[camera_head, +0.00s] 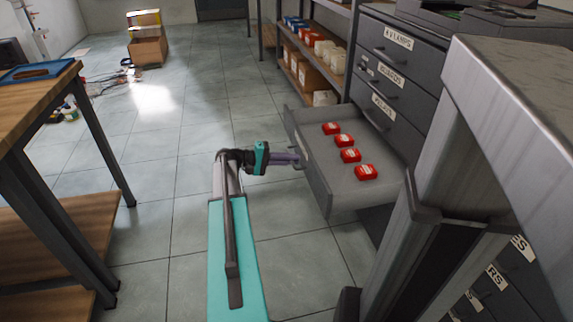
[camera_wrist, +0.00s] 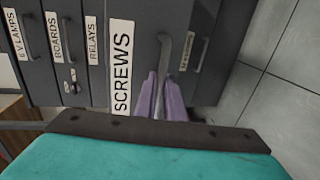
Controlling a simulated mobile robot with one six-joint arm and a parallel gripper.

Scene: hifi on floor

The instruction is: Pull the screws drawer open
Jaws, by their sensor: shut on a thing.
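The screws drawer (camera_head: 318,186) stands pulled well out of the grey cabinet, with several small red boxes (camera_head: 350,155) in a row inside it. Its front carries a white SCREWS label (camera_wrist: 121,75) in the wrist view. Beside the label is a grey bar handle (camera_wrist: 164,55). My gripper (camera_head: 298,160) is at the drawer front, at about the middle of its width. In the wrist view its purple fingers (camera_wrist: 160,98) are closed on the handle. The fingertips partly cover the handle's near end.
Closed drawers (camera_head: 385,75) sit above in the cabinet (camera_head: 440,50). A metal-topped unit (camera_head: 520,90) fills the right side. A wooden workbench (camera_head: 40,90) stands at left. Shelves with bins (camera_head: 310,55) are behind. The tiled floor (camera_head: 170,200) between the bench and drawer is clear.

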